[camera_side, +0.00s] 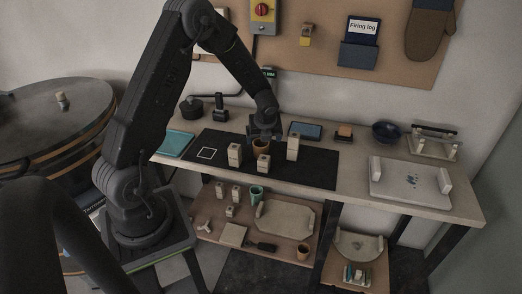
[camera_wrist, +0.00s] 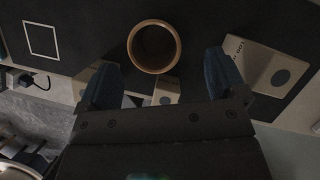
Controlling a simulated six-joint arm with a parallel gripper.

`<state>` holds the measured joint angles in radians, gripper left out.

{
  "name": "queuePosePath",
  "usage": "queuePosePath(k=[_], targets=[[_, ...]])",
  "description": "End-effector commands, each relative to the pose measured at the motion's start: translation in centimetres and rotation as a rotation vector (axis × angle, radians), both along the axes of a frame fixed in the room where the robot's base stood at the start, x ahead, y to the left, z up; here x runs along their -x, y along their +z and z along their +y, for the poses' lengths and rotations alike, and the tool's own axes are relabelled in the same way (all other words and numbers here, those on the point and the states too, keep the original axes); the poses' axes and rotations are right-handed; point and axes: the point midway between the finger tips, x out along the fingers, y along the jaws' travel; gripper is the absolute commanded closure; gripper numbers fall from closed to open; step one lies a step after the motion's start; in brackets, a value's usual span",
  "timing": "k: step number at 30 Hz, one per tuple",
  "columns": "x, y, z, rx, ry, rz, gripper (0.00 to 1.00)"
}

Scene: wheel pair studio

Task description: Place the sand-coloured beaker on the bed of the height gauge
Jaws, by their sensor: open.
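A tan, round, open-topped beaker (camera_side: 261,144) stands upright on the black mat; it is the nearest match to the sand-coloured one. In the wrist view the beaker (camera_wrist: 154,46) shows from above, its inside empty. My gripper (camera_side: 265,134) is just above and behind it in the side view. In the wrist view my gripper (camera_wrist: 160,72) is open, with the beaker beyond the fingertips and between their lines. Pale posts with dark dots, left (camera_side: 235,155), short middle (camera_side: 263,163) and tall right (camera_side: 292,147), stand around the beaker. I cannot tell for sure whether they form the height gauge.
The black mat (camera_side: 315,172) has a white square outline (camera_side: 206,153) at left. A teal pad (camera_side: 176,144), blue tray (camera_side: 305,130), dark bowl (camera_side: 386,131) and pale board (camera_side: 408,183) lie on the bench. The lower shelf holds a teal cup (camera_side: 256,194) and a brown cup (camera_side: 303,253).

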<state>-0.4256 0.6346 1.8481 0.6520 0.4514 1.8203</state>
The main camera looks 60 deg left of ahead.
Motion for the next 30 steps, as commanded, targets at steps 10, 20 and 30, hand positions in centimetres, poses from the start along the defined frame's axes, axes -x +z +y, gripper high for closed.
queuePosePath(k=[10,20,30], targets=[[-0.1,-2.9,1.2,0.001,0.003,0.002,0.10],[-0.4,-6.3,2.7,0.001,0.003,-0.001,0.10],[-0.4,-6.3,2.7,0.001,0.002,-0.002,0.21]])
